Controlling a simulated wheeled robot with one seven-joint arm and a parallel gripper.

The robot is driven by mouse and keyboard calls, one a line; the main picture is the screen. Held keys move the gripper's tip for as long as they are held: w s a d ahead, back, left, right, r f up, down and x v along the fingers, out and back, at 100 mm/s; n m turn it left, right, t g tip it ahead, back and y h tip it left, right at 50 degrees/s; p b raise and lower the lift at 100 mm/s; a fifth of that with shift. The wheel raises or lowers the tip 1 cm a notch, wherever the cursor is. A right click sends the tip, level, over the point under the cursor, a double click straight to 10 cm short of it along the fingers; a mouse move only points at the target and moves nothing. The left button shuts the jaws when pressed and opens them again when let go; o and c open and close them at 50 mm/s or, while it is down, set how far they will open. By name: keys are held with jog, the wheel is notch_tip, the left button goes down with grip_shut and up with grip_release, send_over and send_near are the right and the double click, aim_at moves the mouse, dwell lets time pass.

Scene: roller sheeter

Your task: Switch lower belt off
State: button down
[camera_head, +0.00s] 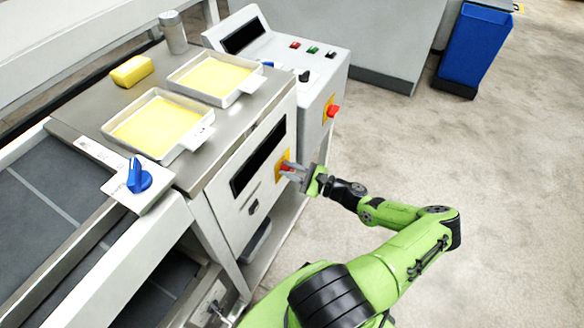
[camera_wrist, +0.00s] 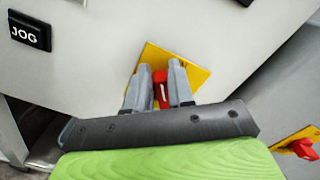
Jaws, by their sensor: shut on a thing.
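A red rotary switch handle (camera_wrist: 163,90) sits on a yellow plate (camera_wrist: 195,75) on the machine's light front panel. My gripper (camera_wrist: 160,90) is shut on this red handle, one grey finger on each side. No label naming the lower belt is readable, so I cannot tell which belt this switch serves.
A second red switch (camera_head: 333,110) on a yellow plate is on the cabinet to the right. A JOG button (camera_wrist: 28,33) is left in the wrist view. A blue knob (camera_head: 139,176) is at the belt. Two trays (camera_head: 187,143) stand on top.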

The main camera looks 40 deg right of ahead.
jog(key=f+n+b, duration=0.1)
jog(key=n, duration=0.2)
jog(key=f+n+b, duration=0.1)
jog(key=n, duration=0.2)
jog(key=n+b, duration=0.1)
jog(key=n, duration=0.3)
jog(key=shift+s+a+f, duration=0.25)
jog(key=shift+f, duration=0.15)
jog(key=shift+n, duration=0.3)
jog(key=shift+d+r, duration=0.1)
jog(key=shift+r, duration=0.05)
jog(key=c, duration=1.1)
grip_release()
jog(key=shift+c, duration=0.2)
jog(key=shift+o, duration=0.4)
jog(key=shift+w+d, duration=0.1)
